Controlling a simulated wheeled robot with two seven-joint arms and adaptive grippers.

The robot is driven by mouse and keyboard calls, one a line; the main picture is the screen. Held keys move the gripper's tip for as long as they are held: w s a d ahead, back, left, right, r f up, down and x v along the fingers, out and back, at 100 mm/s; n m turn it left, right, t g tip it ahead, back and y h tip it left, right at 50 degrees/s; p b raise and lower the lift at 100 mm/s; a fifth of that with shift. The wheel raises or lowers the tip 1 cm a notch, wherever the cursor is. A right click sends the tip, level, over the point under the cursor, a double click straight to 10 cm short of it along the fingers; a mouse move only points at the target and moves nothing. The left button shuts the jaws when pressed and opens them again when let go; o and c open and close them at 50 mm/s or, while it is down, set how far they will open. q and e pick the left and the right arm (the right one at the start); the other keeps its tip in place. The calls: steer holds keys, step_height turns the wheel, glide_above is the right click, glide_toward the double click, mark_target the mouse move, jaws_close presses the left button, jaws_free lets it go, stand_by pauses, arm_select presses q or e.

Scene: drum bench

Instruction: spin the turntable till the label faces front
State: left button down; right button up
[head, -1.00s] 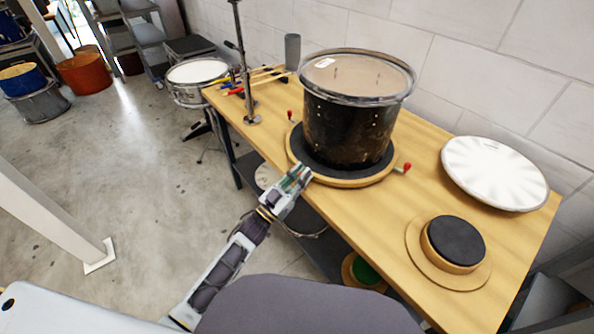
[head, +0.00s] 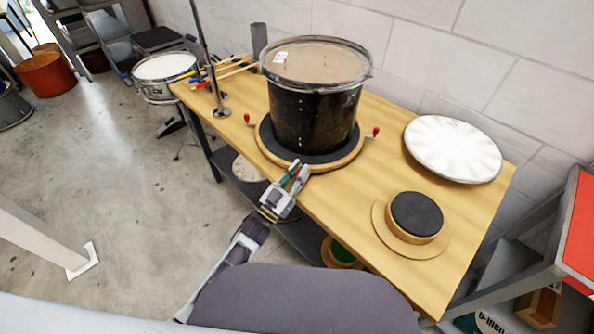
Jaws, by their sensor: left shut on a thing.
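The turntable (head: 268,152) is a round wooden disc with a dark top on the bench, with red-tipped pegs at its left (head: 247,118) and right (head: 376,131). A black drum (head: 312,118) with a metal hoop and a pale top stands upright on it. A small white label (head: 281,57) shows at the left of the drum's top, not at the front. My left gripper (head: 298,172) is shut at the turntable's front rim; its fingers hide what they grip. My right gripper is not in view.
The wooden bench (head: 350,205) also bears a white drumhead (head: 452,148), a round black pad (head: 416,213) on a wooden base, a metal stand (head: 221,110) and drumsticks (head: 228,71). A snare drum (head: 163,75) stands left. A red-topped unit (head: 579,230) is at right.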

arm_select(q)
steer(key=shift+s+d+f, duration=0.1)
steer(key=shift+d, duration=0.15)
steer(key=c, duration=1.3)
jaws_free()
steer(key=shift+c, duration=0.2)
steer(key=shift+a, duration=0.15)
steer(key=v, duration=1.2)
